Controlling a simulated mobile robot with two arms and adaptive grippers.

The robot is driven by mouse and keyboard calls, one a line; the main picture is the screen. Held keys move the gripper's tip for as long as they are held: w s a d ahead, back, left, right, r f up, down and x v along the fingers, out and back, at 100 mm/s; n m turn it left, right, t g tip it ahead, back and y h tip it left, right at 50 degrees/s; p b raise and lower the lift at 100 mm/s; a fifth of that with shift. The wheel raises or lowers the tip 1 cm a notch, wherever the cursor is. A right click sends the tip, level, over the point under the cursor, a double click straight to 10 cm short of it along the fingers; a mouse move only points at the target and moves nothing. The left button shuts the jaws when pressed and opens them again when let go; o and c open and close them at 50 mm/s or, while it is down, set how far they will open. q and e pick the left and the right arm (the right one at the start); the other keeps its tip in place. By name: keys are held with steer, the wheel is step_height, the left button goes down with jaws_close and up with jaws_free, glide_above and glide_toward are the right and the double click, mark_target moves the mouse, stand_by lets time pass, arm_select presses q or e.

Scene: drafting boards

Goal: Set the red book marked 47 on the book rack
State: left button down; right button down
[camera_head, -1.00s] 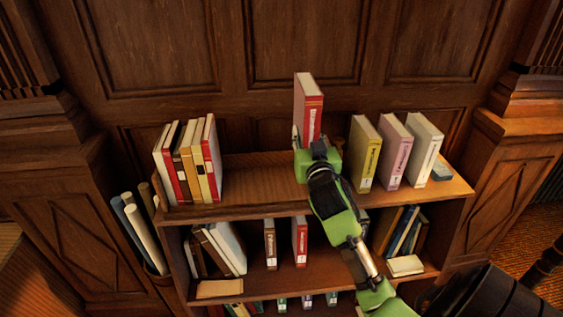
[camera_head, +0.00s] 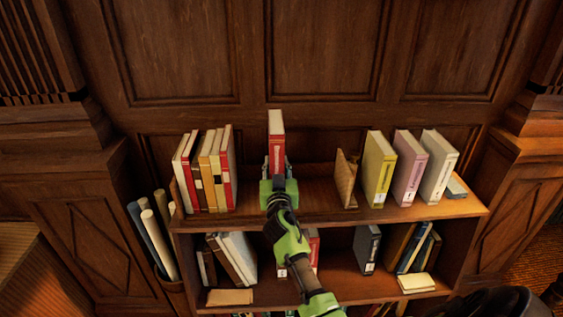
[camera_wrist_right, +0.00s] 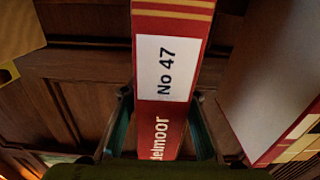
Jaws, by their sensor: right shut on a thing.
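The red book marked 47 (camera_head: 277,146) stands upright between the fingers of my right gripper (camera_head: 277,168), over the top shelf of the book rack (camera_head: 310,190). In the right wrist view the red book (camera_wrist_right: 180,125) shows its white label "No 47", and my right gripper (camera_wrist_right: 160,130) has a finger on each side of its spine. I cannot tell whether the book's bottom touches the shelf, as the gripper and arm hide it. My left gripper is not in view.
Several red, brown and cream books (camera_head: 206,172) stand at the left of the top shelf. A wooden bookend (camera_head: 346,180) and yellow (camera_head: 378,170), pink (camera_head: 408,170) and white (camera_head: 437,168) books stand to the right. Bare shelf lies on both sides of the held book.

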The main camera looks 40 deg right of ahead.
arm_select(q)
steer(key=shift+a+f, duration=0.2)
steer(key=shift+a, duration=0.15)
arm_select(e)
steer(key=shift+w+a+f, duration=0.1)
steer(key=shift+w+f, duration=0.05)
steer(key=shift+f, duration=0.6)
steer(key=shift+w+f, duration=0.1)
steer(key=shift+f, duration=0.65)
arm_select(q)
steer(key=shift+b, duration=0.3)
arm_select(e)
steer(key=c, duration=1.8)
jaws_free()
steer(key=shift+f, duration=0.35)
steer(key=shift+c, duration=0.2)
steer(key=shift+o, duration=1.3)
steer(key=shift+s, duration=0.1)
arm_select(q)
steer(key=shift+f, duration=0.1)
arm_select(e)
steer(key=shift+s+a+r, duration=0.1)
arm_select(q)
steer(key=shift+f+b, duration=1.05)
steer(key=shift+b, duration=0.05)
arm_select(e)
steer(key=v, duration=1.2)
